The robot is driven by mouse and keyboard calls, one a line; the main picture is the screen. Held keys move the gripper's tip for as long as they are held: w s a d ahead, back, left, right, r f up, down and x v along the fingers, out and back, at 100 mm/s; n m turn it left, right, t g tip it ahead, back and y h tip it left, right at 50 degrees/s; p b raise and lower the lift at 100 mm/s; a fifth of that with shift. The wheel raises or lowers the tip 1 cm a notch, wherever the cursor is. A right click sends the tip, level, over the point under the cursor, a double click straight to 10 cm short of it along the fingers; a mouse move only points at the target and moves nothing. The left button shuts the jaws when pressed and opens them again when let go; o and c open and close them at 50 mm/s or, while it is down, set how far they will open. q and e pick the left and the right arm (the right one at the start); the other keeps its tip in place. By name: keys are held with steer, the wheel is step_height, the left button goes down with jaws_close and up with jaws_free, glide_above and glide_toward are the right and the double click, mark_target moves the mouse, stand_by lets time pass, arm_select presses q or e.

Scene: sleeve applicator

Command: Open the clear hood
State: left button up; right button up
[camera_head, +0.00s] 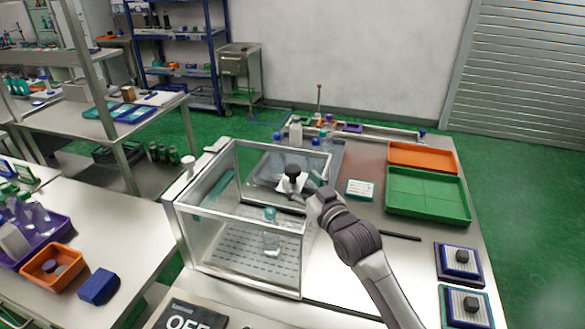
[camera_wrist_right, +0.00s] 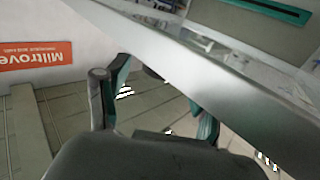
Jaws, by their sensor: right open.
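The clear hood (camera_head: 225,232) is a see-through box with a pale metal frame on the table in the middle of the head view. A clear vessel with a teal top (camera_head: 271,242) stands inside on a slotted floor. My right gripper (camera_head: 318,187) is at the hood's upper right edge. In the right wrist view its teal-tipped fingers (camera_wrist_right: 158,95) are apart, with a metal frame edge (camera_wrist_right: 190,70) crossing close beyond them. I cannot tell whether they touch it. My left gripper is not in view.
Right of the hood are a green tray (camera_head: 428,195), an orange tray (camera_head: 420,156) and a small teal-white box (camera_head: 360,189). Two dark devices with black knobs (camera_head: 461,258) stand at the front right. A dark sign (camera_head: 185,318) lies in front. Bottles (camera_head: 295,130) stand behind.

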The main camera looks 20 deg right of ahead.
mark_target(293, 172)
steer(key=w, duration=0.4)
steer(key=shift+a+r+p, duration=0.1)
steer(key=shift+a+p, duration=0.2)
steer(key=shift+a, duration=0.1)
steer(key=shift+w+a, duration=0.1)
steer(key=shift+w, duration=0.3)
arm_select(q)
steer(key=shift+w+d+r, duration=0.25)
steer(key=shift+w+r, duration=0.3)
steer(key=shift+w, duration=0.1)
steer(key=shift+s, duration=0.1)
arm_select(e)
jaws_close()
